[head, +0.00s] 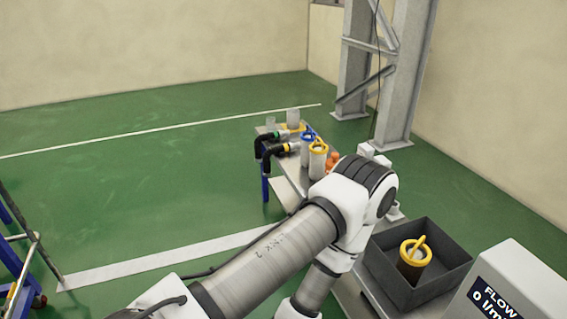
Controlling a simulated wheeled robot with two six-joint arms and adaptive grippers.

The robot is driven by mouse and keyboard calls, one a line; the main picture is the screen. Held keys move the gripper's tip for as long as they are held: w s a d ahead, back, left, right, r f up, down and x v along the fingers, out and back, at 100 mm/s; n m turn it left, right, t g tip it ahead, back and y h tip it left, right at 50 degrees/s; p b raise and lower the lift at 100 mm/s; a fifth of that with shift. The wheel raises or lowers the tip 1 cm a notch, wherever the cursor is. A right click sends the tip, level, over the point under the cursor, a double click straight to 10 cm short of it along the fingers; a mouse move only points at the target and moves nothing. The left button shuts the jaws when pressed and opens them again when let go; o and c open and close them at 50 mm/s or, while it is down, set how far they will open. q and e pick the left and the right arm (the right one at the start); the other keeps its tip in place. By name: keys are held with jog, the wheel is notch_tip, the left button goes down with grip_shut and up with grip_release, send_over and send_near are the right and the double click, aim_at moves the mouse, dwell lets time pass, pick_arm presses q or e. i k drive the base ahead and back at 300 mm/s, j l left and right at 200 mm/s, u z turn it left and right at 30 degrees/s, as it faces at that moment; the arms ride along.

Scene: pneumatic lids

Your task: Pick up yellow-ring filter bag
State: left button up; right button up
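A yellow ring with a raised handle (412,243) sits on a dark brown bag-like body (412,268) inside a dark grey open bin (460,258) at the lower right. On the table farther back stands a pale cylinder with a yellow ring (318,163). Just behind it is a similar pale cylinder with a blue ring (307,137). I cannot tell which yellow-ringed piece is the named filter bag. One of my arms comes in from the lower left, bends at the elbow and goes down out of the frame. Neither gripper is in view.
My arm hides part of the metal table (288,180). Orange items (331,161) lie beside the cylinders. A white flow meter box (515,285) stands right of the bin.

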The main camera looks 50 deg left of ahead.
aim_at(318, 151)
jog(key=u, duration=1.35)
jog(key=z, duration=0.25)
